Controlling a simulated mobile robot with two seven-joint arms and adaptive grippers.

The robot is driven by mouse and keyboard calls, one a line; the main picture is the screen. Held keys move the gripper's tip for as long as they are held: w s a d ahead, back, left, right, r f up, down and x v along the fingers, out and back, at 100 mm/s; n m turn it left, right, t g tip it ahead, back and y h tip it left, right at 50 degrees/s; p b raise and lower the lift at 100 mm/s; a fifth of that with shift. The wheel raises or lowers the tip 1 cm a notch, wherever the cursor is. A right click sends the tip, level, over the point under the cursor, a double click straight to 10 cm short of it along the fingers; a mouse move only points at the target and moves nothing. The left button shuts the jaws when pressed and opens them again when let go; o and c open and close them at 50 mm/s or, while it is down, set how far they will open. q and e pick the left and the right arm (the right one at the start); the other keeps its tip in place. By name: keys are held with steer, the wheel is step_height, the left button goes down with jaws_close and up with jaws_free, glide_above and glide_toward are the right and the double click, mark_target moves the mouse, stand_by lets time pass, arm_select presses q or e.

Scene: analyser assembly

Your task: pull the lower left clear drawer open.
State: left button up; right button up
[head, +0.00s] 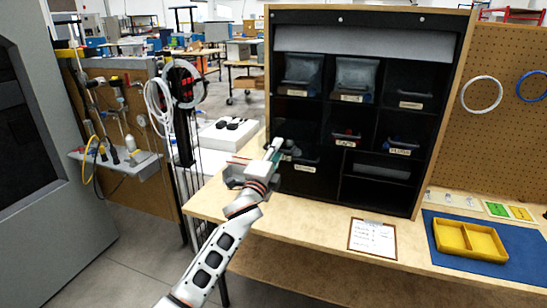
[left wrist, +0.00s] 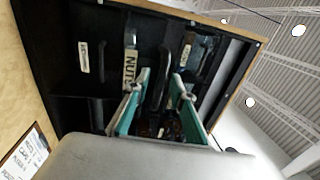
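The lower left clear drawer (head: 306,160) sits in the left column of the black cabinet (head: 325,185), below the upper left clear drawer (head: 302,72). A pale label (head: 305,168) is on its front. My left gripper (head: 275,149) is at that drawer's front left side and partly hides it. In the left wrist view, its two green fingers (left wrist: 162,76) are spread apart. A dark curved handle (left wrist: 160,85) shows between them, beside a label reading NUTS (left wrist: 130,66). I cannot tell whether the fingers touch the handle. My right gripper is not in view.
The cabinet stands on a wooden bench (head: 290,218). A clipboard (head: 372,238) and a yellow tray (head: 470,240) on a blue mat (head: 515,262) lie to the right. A white box (head: 228,135) stands behind the arm. The bench top before the cabinet is mostly clear.

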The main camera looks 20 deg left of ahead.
arm_select(q)
steer(key=s+f, duration=0.2)
steer(key=s, duration=0.9)
steer(key=shift+s+a, duration=0.2)
steer(key=shift+s, duration=0.1)
steer(key=s+d+f+n+g, duration=0.1)
steer(key=s+f+n, duration=0.1)
steer(key=s+f, duration=0.35)
steer(key=s+f+n+g+h, duration=0.1)
steer(key=s+f+n+g, duration=0.1)
steer(key=f, duration=0.6)
steer(key=s+d+f+n+g, duration=0.1)
steer(key=s+f+n, duration=0.15)
steer(key=f, duration=0.45)
steer(key=s+f+n+g, duration=0.2)
steer(key=s+f+n, duration=0.1)
steer(key=s+f, duration=0.5)
steer(key=s+d+f+n+g+h, duration=0.1)
steer(key=s+f+n+g, duration=0.2)
steer(key=s+f, duration=0.6)
steer(key=s+n, duration=0.1)
steer(key=s, duration=0.4)
steer(key=shift+s+d+f, duration=0.25)
